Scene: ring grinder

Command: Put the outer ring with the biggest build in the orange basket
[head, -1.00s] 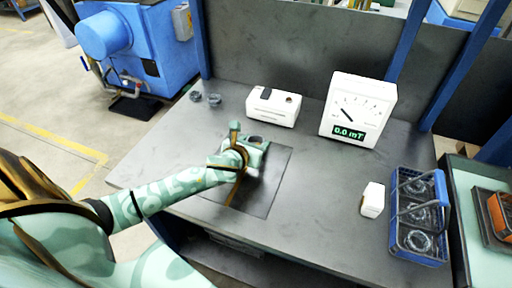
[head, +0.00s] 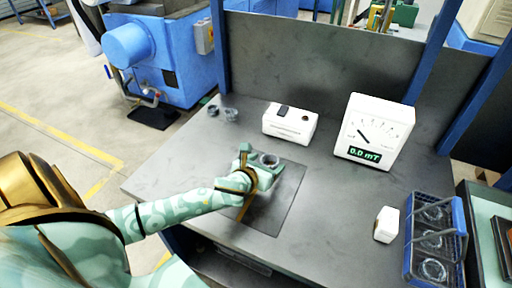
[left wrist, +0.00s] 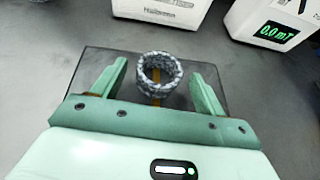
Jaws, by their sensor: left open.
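A grey, mottled ring (left wrist: 159,75) stands on a dark mat and also shows in the head view (head: 269,160). My left gripper (left wrist: 158,78) is open, with one finger on each side of the ring and a visible gap on both sides. The same gripper (head: 258,162) shows at the end of my left arm in the head view. Two more rings (head: 213,110) (head: 231,115) lie at the table's back left. A blue wire basket (head: 408,240) at the right holds several rings. I cannot make out an orange basket now. My right gripper is not in view.
A white box device (head: 290,124) and a white meter (head: 372,138) reading 0.0 mT stand at the table's back. A small white block (head: 386,224) sits left of the blue basket. The dark mat (head: 287,195) lies mid-table, with bare tabletop right of it.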

